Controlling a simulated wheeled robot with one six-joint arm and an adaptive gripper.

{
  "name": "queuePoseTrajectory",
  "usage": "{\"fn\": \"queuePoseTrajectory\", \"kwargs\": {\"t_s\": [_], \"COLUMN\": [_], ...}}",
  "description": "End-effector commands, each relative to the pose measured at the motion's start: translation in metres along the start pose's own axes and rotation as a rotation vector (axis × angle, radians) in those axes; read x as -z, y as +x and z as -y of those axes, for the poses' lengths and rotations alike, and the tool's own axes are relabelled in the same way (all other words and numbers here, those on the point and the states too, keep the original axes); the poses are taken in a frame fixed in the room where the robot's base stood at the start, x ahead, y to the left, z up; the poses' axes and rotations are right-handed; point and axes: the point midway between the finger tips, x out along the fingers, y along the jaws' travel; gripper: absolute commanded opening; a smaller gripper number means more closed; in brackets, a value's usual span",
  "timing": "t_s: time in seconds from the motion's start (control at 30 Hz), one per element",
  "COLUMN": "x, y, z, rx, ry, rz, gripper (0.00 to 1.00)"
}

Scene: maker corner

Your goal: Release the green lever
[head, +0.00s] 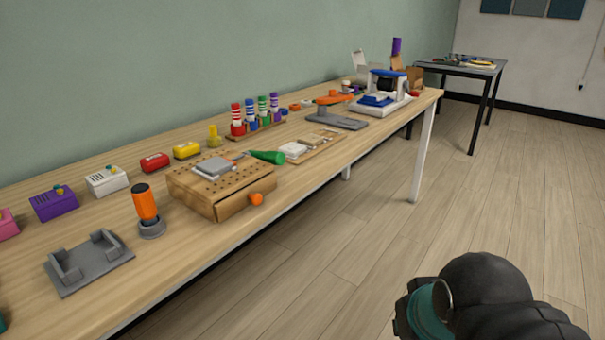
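The green lever (268,157) shows in the head view as a green tapered handle. It lies low, pointing right, beside a grey metal plate (214,167) on top of a wooden box with rows of holes (222,195). A thin grey part seems to join the handle to the plate; the joint is too small to make out. An orange knob (257,199) sticks out of the box's front. My gripper is not in view; only a dark part of my arm with a teal cap shows at the lower right, well away from the bench.
The long wooden bench (190,258) also holds an orange-handled tool (146,204), a grey bracket (88,262), several coloured small boxes, a rack of coloured cylinders (258,127) and an orange-armed grey device (337,112). The floor (340,255) before the bench is clear.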

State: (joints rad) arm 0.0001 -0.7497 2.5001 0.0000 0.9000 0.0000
Motion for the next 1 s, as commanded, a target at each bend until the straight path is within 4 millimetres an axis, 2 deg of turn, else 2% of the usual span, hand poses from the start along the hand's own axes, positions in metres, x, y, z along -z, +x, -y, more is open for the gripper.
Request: {"fn": "queuePoseTrajectory", "kwargs": {"t_s": [0.27, 0.37, 0.47, 0.57, 0.73, 0.87, 1.0], "x": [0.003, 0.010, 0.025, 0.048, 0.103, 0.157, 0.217], "y": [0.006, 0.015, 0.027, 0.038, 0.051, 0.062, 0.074], "z": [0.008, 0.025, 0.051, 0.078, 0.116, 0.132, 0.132], "rx": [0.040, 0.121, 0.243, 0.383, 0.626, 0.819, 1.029], "ry": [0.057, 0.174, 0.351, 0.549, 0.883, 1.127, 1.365], "rz": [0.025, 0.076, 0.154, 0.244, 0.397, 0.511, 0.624], "gripper": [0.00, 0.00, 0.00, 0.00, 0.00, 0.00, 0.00]}}
